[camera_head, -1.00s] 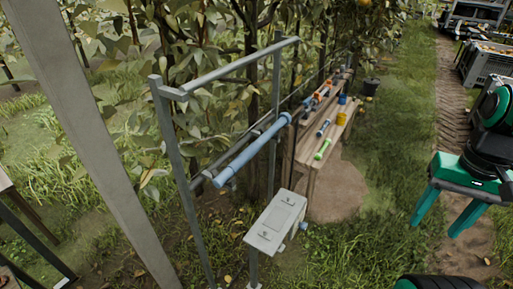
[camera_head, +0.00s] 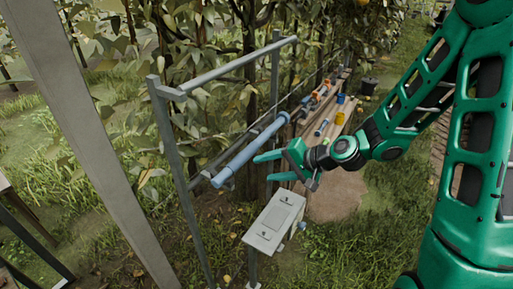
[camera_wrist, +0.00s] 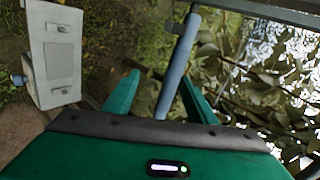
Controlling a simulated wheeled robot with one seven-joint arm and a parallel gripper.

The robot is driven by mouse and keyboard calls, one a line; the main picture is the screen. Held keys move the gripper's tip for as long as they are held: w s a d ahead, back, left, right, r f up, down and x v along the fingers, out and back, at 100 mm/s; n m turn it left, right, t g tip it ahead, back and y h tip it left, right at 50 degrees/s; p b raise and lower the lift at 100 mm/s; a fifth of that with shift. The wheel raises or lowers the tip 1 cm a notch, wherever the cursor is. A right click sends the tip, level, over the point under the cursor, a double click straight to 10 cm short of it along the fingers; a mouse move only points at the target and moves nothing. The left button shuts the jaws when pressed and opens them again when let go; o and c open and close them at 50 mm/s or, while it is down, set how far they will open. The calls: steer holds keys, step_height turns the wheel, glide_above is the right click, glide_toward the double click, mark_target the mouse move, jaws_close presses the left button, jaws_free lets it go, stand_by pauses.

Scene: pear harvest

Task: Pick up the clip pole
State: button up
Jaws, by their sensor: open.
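The clip pole appears to be the blue pole (camera_head: 245,155) lying aslant on the grey metal frame (camera_head: 168,120) in the head view. In the wrist view the blue pole (camera_wrist: 177,67) runs from the top down into the gap between my fingers. My gripper (camera_head: 264,168) is open and empty, to the right of the pole, with its green fingers pointing left towards it. In the wrist view my gripper (camera_wrist: 159,76) shows both fingers apart. The pole seems to lie beyond the fingertips; I see no contact.
A grey box (camera_head: 275,222) stands on a post just below my gripper; it is at upper left in the wrist view (camera_wrist: 56,52). A wooden bench (camera_head: 316,140) with several tools stands behind. Leafy trees (camera_head: 215,50) back the frame. A grey post crosses the left.

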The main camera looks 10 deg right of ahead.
mark_target(241, 163)
steer(key=shift+m+t+y, duration=0.6)
steer(key=shift+m, duration=0.2)
steer(key=w+a, duration=0.1)
steer(key=a, duration=0.1)
steer(key=w+a, duration=0.2)
steer(key=w+a+f, duration=0.1)
steer(key=a, duration=0.1)
steer(key=shift+w+f, duration=0.1)
steer(key=shift+w, duration=0.05)
steer(key=shift+x, duration=3)
steer(key=c, duration=1.3)
